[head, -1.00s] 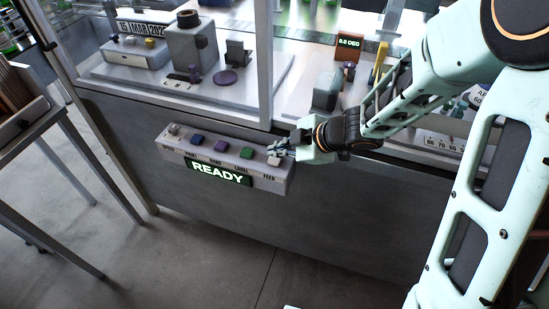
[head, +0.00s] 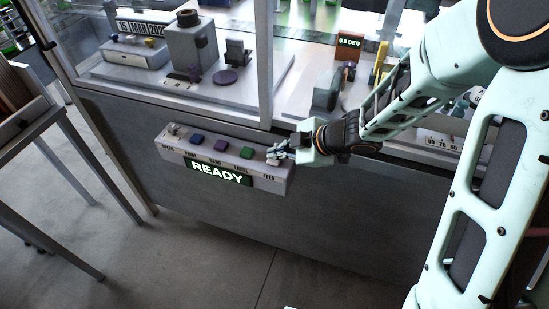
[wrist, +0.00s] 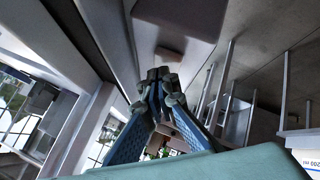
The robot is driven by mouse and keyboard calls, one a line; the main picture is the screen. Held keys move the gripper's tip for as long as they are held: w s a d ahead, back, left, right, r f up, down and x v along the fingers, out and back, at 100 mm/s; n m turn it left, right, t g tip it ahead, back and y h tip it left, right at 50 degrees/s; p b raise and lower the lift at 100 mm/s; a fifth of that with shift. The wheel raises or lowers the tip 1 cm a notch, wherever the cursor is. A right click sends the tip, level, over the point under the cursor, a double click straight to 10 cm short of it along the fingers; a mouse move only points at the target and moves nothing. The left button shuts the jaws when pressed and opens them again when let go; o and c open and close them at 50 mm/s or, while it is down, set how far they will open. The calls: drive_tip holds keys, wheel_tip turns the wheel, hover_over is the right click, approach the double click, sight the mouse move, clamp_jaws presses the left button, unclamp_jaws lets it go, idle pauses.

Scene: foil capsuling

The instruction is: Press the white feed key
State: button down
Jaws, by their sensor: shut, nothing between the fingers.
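The console (head: 283,184) is a grey box on the front of the machine, with a row of keys on top and a lit READY display (head: 218,173). The white feed key is at the right end of the row, above the FEED label (head: 268,177). My gripper (head: 275,154) is shut and empty, with its tips over that spot. The tips cover most or all of the key, and I cannot tell whether they touch it. In the wrist view the shut fingertips (wrist: 160,76) are near a small dull block (wrist: 168,55), which may be the key.
Green (head: 246,153), purple (head: 221,146) and blue (head: 197,140) keys sit left of the gripper, the green one close by. The machine's frame post (head: 265,70) rises behind. The floor in front is clear.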

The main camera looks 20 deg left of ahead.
drive_tip(key=shift+f, duration=0.4)
drive_tip(key=shift+r, duration=0.1)
idle(0.5)
drive_tip(key=shift+r+p, duration=0.85)
wheel_tip(320, 180, up, 5)
drive_tip(key=p, duration=0.5)
drive_tip(key=shift+r, duration=0.1)
idle(0.5)
